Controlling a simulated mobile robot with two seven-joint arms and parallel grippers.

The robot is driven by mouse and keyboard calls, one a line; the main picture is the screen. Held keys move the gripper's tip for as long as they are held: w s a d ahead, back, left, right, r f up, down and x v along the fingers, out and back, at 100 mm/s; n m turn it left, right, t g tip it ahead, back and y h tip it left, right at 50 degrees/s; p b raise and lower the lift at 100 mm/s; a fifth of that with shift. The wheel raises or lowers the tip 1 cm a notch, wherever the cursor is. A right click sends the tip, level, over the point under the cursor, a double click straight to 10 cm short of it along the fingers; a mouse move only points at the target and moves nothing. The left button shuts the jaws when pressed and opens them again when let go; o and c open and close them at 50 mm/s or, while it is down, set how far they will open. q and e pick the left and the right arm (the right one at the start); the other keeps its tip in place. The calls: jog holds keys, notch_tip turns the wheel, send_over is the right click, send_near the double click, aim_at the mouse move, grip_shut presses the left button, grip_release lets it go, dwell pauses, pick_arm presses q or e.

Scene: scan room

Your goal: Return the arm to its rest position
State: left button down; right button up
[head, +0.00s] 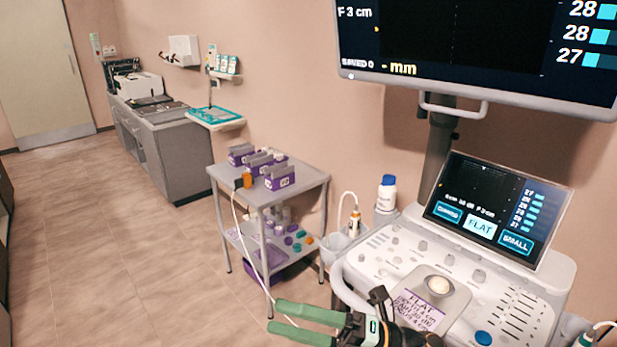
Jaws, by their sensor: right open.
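My right gripper (276,316) shows at the bottom of the head view, its two green fingers pointing left. The fingers are apart and nothing shows between them. It is in front of the ultrasound console (400,262), at the lower left edge of its control panel. The rest of my right arm is mostly out of frame below.
A grey cart (312,183) with purple boxes stands left of the console, and a cable hangs down its front. A probe (354,222) sits in a holder beside a white bottle (387,195). A large monitor (480,95) overhangs the console. The floor at left is clear.

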jog(key=w+d+f+m+t+h+p, duration=0.1)
jog(key=d+f+m+t+h, duration=0.55)
jog(key=m, duration=0.65)
jog(key=w+d+f+m+t+h+p, duration=0.1)
jog(key=d+f+m+t+h, duration=0.6)
jog(key=m, duration=0.6)
jog(key=s+d+f+m+g+h, duration=0.2)
jog(key=s+d+f+m+g, duration=0.1)
jog(key=s+f, duration=0.4)
jog(key=s+d+f+m+g+h, duration=0.3)
jog(key=s+f+m+g, duration=0.1)
jog(key=s+f, duration=0.4)
notch_tip(320, 180, down, 2)
jog(key=shift+f+m+p, duration=0.1)
jog(key=shift+m+p, duration=0.3)
jog(key=shift+m, duration=0.2)
